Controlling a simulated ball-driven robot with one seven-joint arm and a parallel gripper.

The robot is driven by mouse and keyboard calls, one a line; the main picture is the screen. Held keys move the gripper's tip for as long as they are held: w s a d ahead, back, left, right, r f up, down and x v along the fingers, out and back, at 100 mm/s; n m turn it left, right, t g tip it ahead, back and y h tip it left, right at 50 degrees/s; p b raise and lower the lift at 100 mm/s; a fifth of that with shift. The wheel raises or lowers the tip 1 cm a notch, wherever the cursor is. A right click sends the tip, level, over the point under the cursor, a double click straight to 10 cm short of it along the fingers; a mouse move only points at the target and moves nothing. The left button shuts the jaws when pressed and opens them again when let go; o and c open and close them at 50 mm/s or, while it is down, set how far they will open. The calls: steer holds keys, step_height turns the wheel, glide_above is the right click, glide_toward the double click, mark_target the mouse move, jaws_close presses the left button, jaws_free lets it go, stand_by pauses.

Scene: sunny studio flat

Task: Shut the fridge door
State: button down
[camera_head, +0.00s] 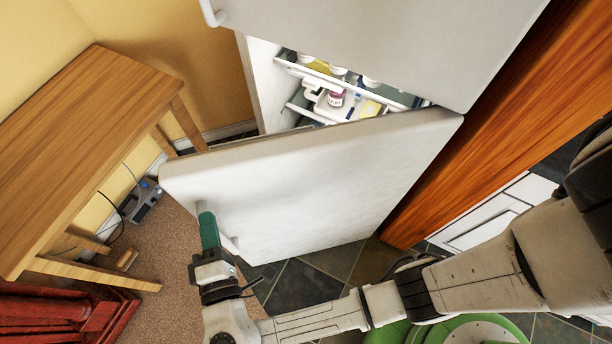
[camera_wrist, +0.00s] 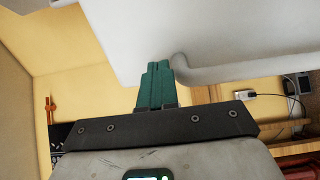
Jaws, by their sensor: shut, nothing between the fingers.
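The white fridge door (camera_head: 310,185) is the lower door and stands partly open, swung out to the left from its hinge side at the right. Shelves with jars and packs show through the gap above it. My gripper (camera_head: 208,230) has green fingers, shut and empty, at the outer face of the door near its free left edge, beside the door handle (camera_head: 230,240). In the wrist view the shut fingers (camera_wrist: 157,70) point at the white door (camera_wrist: 210,35), next to the curved end of its handle (camera_wrist: 182,68). I cannot tell whether they touch it.
A wooden table (camera_head: 90,110) stands at the left, with a small grey device (camera_head: 142,203) and cable on the floor beside it. A wooden panel (camera_head: 490,120) borders the fridge at the right. The upper fridge door (camera_head: 380,40) looks shut. Brown carpet lies left of the door.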

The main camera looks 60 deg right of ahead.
mark_target(202, 180)
steer(key=shift+b+x, duration=1.05)
steer(key=shift+x, duration=4.1)
steer(key=shift+s+d+b+x, duration=0.15)
steer(key=shift+b+x, duration=0.15)
steer(key=shift+x, duration=0.55)
steer(key=shift+s+d+b+x, duration=0.1)
steer(key=shift+b+x, duration=0.15)
steer(key=shift+x, duration=0.65)
steer(key=shift+s+d+b+x, duration=0.15)
steer(key=shift+b+x, duration=0.15)
steer(key=shift+x, duration=0.55)
steer(key=shift+w, duration=0.1)
steer(key=shift+w+d+b, duration=0.5)
steer(key=shift+w+d, duration=0.35)
steer(key=shift+d, duration=0.2)
steer(key=shift+w+d+b, duration=0.45)
steer(key=shift+w+d, duration=0.35)
steer(key=shift+d, duration=0.2)
